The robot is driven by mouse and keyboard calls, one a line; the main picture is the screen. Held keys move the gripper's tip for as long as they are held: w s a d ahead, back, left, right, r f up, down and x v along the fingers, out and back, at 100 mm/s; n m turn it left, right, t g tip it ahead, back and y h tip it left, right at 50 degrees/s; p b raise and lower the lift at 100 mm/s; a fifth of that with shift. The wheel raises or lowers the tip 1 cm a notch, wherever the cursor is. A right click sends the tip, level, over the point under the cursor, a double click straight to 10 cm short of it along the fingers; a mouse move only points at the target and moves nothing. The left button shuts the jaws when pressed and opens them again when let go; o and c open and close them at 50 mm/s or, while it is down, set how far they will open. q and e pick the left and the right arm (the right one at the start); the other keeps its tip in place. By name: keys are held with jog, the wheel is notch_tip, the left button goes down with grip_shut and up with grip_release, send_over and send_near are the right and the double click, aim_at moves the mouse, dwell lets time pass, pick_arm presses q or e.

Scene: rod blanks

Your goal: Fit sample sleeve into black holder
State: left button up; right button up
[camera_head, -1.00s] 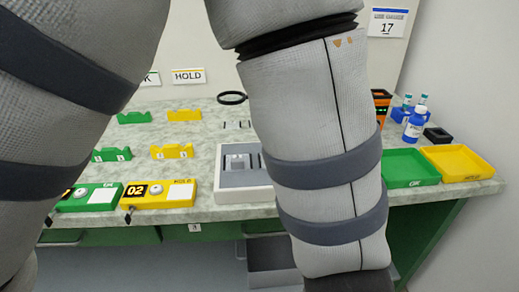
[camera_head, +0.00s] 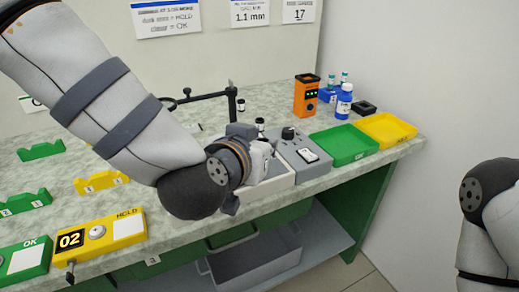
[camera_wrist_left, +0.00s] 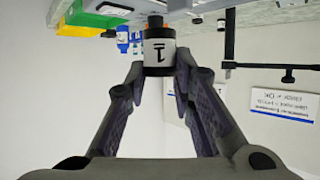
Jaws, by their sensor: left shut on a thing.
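My left gripper (camera_head: 258,148) is over the bench near the grey device, partly hidden by its own wrist. In the left wrist view its fingertips (camera_wrist_left: 160,72) are shut on a small sleeve (camera_wrist_left: 158,52) with black ends and a white label marked 1. The sleeve's dark top (camera_head: 260,124) appears to stick up above the gripper in the head view. The small square black holder (camera_head: 364,107) sits at the back right of the bench, apart from the gripper. Only links of my right arm show at the right edge; its gripper is out of view.
A grey device with a knob (camera_head: 289,133) is beside the gripper. An orange instrument (camera_head: 306,96), a blue-labelled bottle (camera_head: 344,103), a green tray (camera_head: 342,146) and a yellow tray (camera_head: 386,130) stand right. A black stand arm (camera_head: 205,97) is behind. Yellow and green racks are left.

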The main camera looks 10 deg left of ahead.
pick_arm(q)
jog(key=f, duration=0.2)
jog(key=w+a+f+b, duration=0.1)
jog(key=f, duration=0.1)
jog(key=w+f, duration=0.1)
jog(key=f, duration=0.1)
jog(key=shift+w+a, duration=0.2)
jog(key=shift+f, duration=0.25)
jog(key=shift+r, duration=0.2)
pick_arm(e)
jog(key=shift+s+f+g, duration=0.4)
jog(key=shift+s+f, duration=0.7)
pick_arm(q)
jog(key=shift+f, duration=0.15)
jog(key=o, duration=0.8)
